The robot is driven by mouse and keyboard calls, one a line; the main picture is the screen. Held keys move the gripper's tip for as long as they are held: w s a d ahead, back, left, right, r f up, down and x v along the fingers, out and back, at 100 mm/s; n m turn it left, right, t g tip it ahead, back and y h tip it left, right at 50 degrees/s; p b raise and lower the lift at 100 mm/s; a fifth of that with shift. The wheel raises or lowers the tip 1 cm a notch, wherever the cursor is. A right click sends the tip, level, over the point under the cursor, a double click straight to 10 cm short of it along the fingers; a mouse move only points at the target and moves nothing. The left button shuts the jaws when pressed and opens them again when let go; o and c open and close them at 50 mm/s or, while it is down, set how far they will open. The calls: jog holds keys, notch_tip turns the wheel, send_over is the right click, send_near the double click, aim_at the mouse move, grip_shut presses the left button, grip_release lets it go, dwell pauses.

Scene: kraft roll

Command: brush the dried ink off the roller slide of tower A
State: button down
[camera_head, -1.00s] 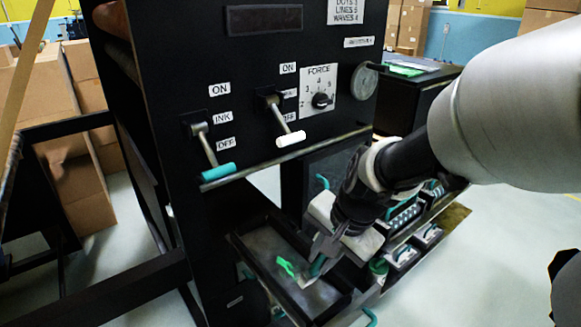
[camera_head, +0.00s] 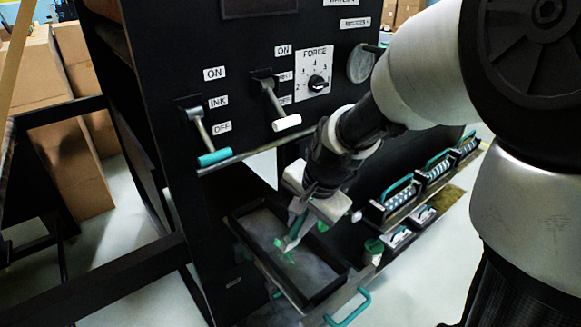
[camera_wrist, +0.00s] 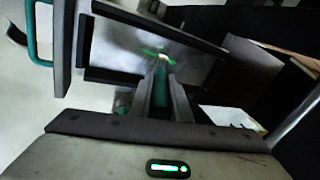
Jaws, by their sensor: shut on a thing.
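The pulled-out roller slide (camera_head: 327,265) is a dark, shallow tray low on the black tower's front, with bright green dried ink (camera_head: 279,243) on its grey floor. My gripper (camera_head: 299,218) is over the tray, shut on a teal-handled brush (camera_head: 294,238) pointing down at the ink. The wrist view shows the brush handle (camera_wrist: 160,84) between my fingers (camera_wrist: 161,98). The brush tip is at the green ink (camera_wrist: 153,52) there, and seems to touch it. The brush covers part of the ink, and my fingers hide the handle's upper part.
Above the slide are a teal-tipped lever (camera_head: 215,157), a white-tipped lever (camera_head: 286,123) and a FORCE dial (camera_head: 318,84). A teal handle (camera_head: 348,308) stands at the tray's front. To the right, a shelf holds several teal-handled rollers (camera_head: 397,196). Cardboard boxes (camera_head: 60,130) stand at left.

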jog(key=shift+w+a+p, duration=0.3)
jog(key=shift+w+a, duration=0.4)
jog(key=shift+w, duration=0.25)
jog(key=shift+w+a+p, duration=0.3)
jog(key=shift+w+a, duration=0.35)
jog(key=shift+w, duration=0.3)
jog(key=shift+r, duration=0.1)
notch_tip(320, 180, up, 6)
jog(key=p, duration=0.4)
jog(key=shift+p, duration=0.35)
notch_tip(320, 180, up, 3)
jog(key=shift+f+p, duration=0.1)
jog(key=shift+p, duration=0.9)
